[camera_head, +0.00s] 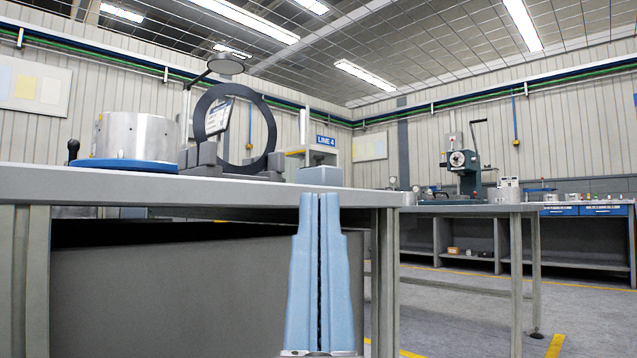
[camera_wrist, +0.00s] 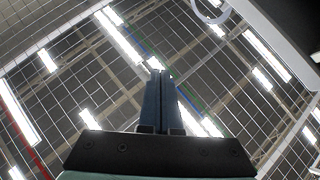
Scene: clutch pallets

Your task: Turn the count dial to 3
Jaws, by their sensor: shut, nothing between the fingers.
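No count dial with readable numbers can be made out in either view. My gripper (camera_head: 320,197) points upward with its two light blue fingers together and nothing between them. Its tips are in front of the near workbench (camera_head: 230,190), around the height of its front edge, below a small grey box (camera_head: 320,176) in the picture. The wrist view also shows my gripper (camera_wrist: 161,74), its fingers closed against the ceiling. On the far bench, a small white box (camera_head: 508,191) stands beside a machine, too small to read.
On the near bench stand a silver drum (camera_head: 136,137) on a blue base and a black ring (camera_head: 262,130) in grey blocks. A press-like machine (camera_head: 461,162) stands on the far bench (camera_head: 450,208). Open floor (camera_head: 450,310) lies at right.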

